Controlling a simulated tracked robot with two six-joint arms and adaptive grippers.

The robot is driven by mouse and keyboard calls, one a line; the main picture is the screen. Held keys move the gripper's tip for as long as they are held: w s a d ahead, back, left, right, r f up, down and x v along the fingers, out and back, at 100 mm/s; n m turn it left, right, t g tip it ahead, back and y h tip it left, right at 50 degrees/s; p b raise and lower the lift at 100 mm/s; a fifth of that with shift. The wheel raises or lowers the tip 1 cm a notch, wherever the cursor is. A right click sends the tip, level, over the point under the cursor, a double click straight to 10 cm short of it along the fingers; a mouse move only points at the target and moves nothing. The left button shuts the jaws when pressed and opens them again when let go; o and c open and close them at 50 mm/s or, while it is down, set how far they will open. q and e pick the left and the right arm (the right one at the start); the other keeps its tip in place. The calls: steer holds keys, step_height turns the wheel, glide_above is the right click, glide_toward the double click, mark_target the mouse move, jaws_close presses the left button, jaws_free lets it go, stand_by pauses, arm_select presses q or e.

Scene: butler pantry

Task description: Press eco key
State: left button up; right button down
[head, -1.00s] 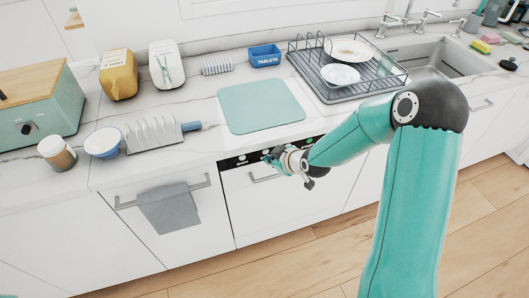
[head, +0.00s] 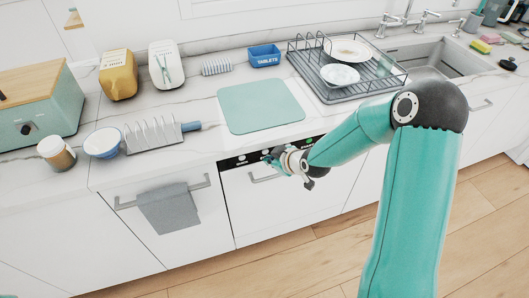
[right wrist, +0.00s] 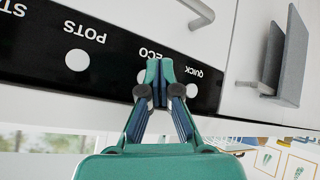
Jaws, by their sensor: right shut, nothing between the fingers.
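The dishwasher's black control strip (head: 243,160) runs along the top of a white front under the counter. In the right wrist view the strip (right wrist: 30,50) appears upside down, with round white keys labelled POTS, ECO and QUICK. The eco key (right wrist: 142,77) is partly hidden behind my fingertips. My right gripper (right wrist: 160,75) is shut and empty, its tips over the eco key; I cannot tell whether they touch it. In the head view my right gripper (head: 270,159) is at the strip.
A handle (head: 265,178) sits below the strip, close to my right gripper. A grey towel (head: 168,209) hangs on a handle to the left. A green mat (head: 261,106) and a dish rack (head: 352,90) lie on the counter above.

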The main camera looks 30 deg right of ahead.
steer(key=shift+w, duration=0.2)
steer(key=shift+w+d+r, duration=0.1)
steer(key=shift+w, duration=0.05)
steer(key=shift+w+d+b, duration=0.1)
steer(key=shift+w+b, duration=0.35)
steer(key=shift+b, duration=0.05)
stand_by(0.7)
steer(key=shift+s, duration=0.1)
steer(key=shift+s+a+b, duration=0.2)
steer(key=shift+s+b, duration=0.3)
steer(key=shift+s, duration=0.25)
steer(key=shift+s, duration=0.1)
steer(key=s+b, duration=0.1)
steer(key=s, duration=0.1)
steer(key=s+a+b, duration=0.1)
steer(key=s, duration=0.1)
steer(key=shift+s+a, duration=0.1)
steer(key=shift+s, duration=0.25)
